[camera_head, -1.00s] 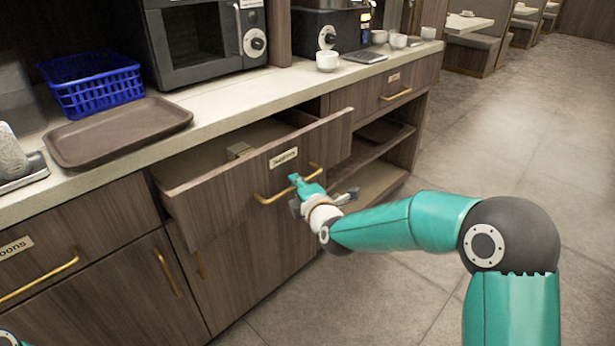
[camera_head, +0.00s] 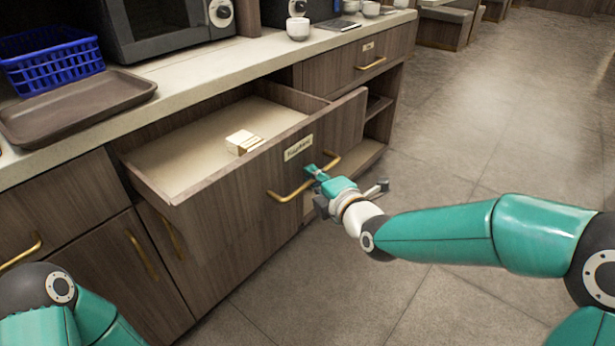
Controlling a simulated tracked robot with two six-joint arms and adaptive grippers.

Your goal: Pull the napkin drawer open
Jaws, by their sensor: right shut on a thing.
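The napkin drawer (camera_head: 235,193) stands well open below the counter, its label (camera_head: 298,147) on the wooden front. Its brass bar handle (camera_head: 284,197) runs across the front. Inside, a small cream stack, perhaps napkins (camera_head: 243,142), lies against the front panel on an otherwise bare floor. My right gripper (camera_head: 314,174) is shut on the handle near its right part; the fingers hide a piece of the bar. Of my left arm only links show at the lower left; its gripper is out of the frame.
A brown tray (camera_head: 70,112) and a blue basket (camera_head: 50,62) sit on the counter (camera_head: 215,68), left of a microwave (camera_head: 165,25). White cups (camera_head: 298,29) stand farther along. Another closed drawer (camera_head: 340,70) is at the right, above open shelves. The floor (camera_head: 440,130) at right is clear.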

